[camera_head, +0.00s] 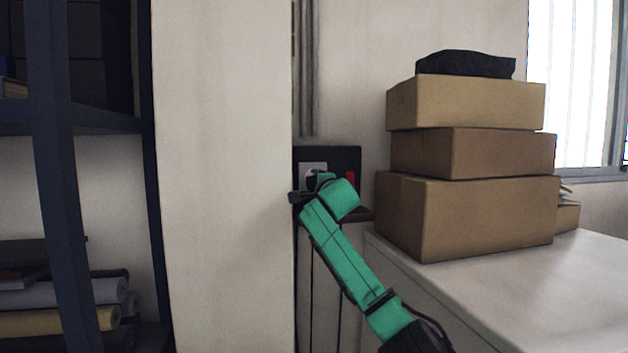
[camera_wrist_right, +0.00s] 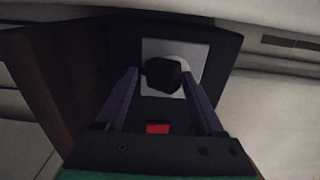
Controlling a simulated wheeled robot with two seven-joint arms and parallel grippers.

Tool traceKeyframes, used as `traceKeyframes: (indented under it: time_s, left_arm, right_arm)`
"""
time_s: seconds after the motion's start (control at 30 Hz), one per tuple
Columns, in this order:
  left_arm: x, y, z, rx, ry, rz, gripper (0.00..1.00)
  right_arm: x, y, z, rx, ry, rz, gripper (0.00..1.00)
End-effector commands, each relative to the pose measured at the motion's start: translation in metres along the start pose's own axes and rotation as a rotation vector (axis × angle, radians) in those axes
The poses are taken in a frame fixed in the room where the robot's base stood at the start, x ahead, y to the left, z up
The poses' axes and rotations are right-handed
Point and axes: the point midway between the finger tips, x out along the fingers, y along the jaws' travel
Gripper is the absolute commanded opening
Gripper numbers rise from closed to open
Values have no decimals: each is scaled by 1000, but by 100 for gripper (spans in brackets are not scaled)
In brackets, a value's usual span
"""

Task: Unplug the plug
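The black plug (camera_wrist_right: 163,75) sits in the pale socket plate (camera_wrist_right: 190,52) on a dark panel, seen in the right wrist view. In the head view the socket plate (camera_head: 312,168) shows beside the white column, and my right gripper partly covers the plug. My right gripper (camera_wrist_right: 160,82) is open, with one finger on each side of the plug. The wrist view does not clearly show whether the fingers touch it. In the head view my right gripper (camera_head: 312,184) is close in front of the panel (camera_head: 340,155). My left gripper is not in view.
A white column (camera_head: 222,180) stands close to the left of the panel. Several stacked cardboard boxes (camera_head: 470,215) sit on a white counter (camera_head: 520,290) at right. A red switch (camera_wrist_right: 158,128) lies near the socket. Dark shelving (camera_head: 60,150) is at far left.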

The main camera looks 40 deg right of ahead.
Motion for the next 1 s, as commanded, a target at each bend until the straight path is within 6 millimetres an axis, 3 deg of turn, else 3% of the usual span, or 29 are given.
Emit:
traceKeyframes:
  time_s: [0.03,0.1,0.13,0.43,1.0]
  left_arm:
    - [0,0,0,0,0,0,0]
    - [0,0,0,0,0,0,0]
    - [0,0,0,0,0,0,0]
    - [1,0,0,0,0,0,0]
    - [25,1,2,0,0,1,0]
  right_arm:
    - [-1,-4,0,1,-1,-10,31]
    - [-1,-5,0,1,-1,-12,4]
    - [-1,-5,0,1,-2,-13,0]
    - [-2,-6,0,2,-2,-15,0]
    - [-22,-3,0,2,-1,-12,0]
